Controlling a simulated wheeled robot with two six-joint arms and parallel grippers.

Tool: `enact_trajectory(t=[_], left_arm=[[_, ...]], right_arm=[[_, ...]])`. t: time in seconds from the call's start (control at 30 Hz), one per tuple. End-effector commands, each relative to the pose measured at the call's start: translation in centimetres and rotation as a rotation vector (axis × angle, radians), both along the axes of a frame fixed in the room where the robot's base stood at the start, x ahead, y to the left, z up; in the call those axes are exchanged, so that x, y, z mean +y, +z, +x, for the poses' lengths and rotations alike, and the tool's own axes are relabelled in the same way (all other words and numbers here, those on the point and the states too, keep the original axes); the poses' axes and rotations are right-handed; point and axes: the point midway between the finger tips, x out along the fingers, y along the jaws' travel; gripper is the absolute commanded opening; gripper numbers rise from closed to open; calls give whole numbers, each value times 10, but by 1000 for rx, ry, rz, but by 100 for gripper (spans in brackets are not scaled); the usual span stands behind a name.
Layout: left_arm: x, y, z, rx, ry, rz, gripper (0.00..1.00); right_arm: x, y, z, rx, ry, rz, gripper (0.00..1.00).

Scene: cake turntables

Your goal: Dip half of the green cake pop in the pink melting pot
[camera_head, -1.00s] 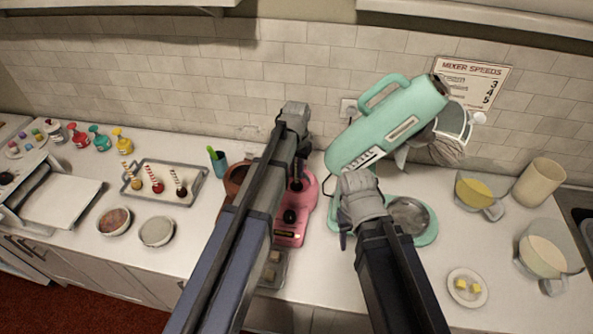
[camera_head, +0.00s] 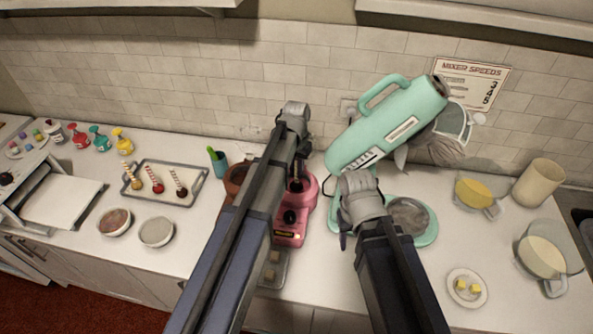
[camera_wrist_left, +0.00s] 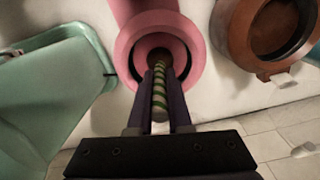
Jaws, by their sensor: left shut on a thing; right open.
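The pink melting pot (camera_head: 290,238) stands on the counter below my left arm. Its round rim (camera_wrist_left: 124,48) fills the upper middle of the left wrist view. My left gripper (camera_wrist_left: 160,78) is shut on the green-striped stick of the green cake pop (camera_wrist_left: 159,95). The stick points into the pot's opening. The brown head shows only partly between the fingertips, at the opening; how deep it sits, I cannot tell. In the head view the left gripper (camera_head: 299,168) is over the pot and the pop is hidden. My right gripper (camera_head: 344,238) is open, in front of the mixer.
A brown pot (camera_wrist_left: 240,52) stands beside the pink one. The mint mixer (camera_head: 385,130) with its bowl (camera_head: 408,215) is to the right. A tray (camera_head: 192,197) with several cake pops lies to the left. Two round dishes (camera_head: 114,222) (camera_head: 156,232) sit before it.

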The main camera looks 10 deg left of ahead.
Motion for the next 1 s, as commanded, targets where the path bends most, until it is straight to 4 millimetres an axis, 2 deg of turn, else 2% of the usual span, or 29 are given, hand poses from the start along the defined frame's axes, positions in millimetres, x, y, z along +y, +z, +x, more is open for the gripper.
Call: enact_trajectory(t=[0.73,1.0], left_arm=[[0,30,0,0,0,0,0],[0,31,0,0,0,0,0]], right_arm=[[0,30,0,0,0,0,51],[0,31,0,0,0,0,51]])
